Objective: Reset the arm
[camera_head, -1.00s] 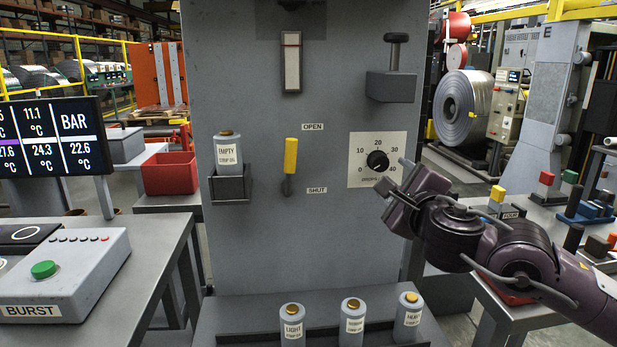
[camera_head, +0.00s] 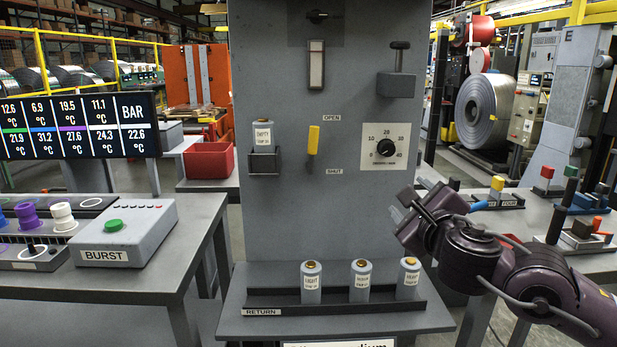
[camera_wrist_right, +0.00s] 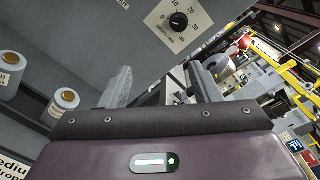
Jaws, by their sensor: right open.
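My right arm comes in from the right in the head view. Its gripper (camera_head: 404,211) is in front of the grey panel (camera_head: 270,210), below and right of the dial (camera_head: 386,148). In the right wrist view the two fingers of the gripper (camera_wrist_right: 160,88) stand apart with nothing between them, and the dial (camera_wrist_right: 179,21) shows beyond them. The fingers touch nothing that I can see. My left gripper is not in view.
Three labelled canisters (camera_head: 361,280) stand on the return shelf (camera_head: 262,311) below. A canister marked empty (camera_head: 263,133) sits in a panel holder. The yellow-handled lever (camera_head: 312,140) points up. The burst box (camera_head: 125,236) is on the left table; a red bin (camera_head: 209,160) stands behind.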

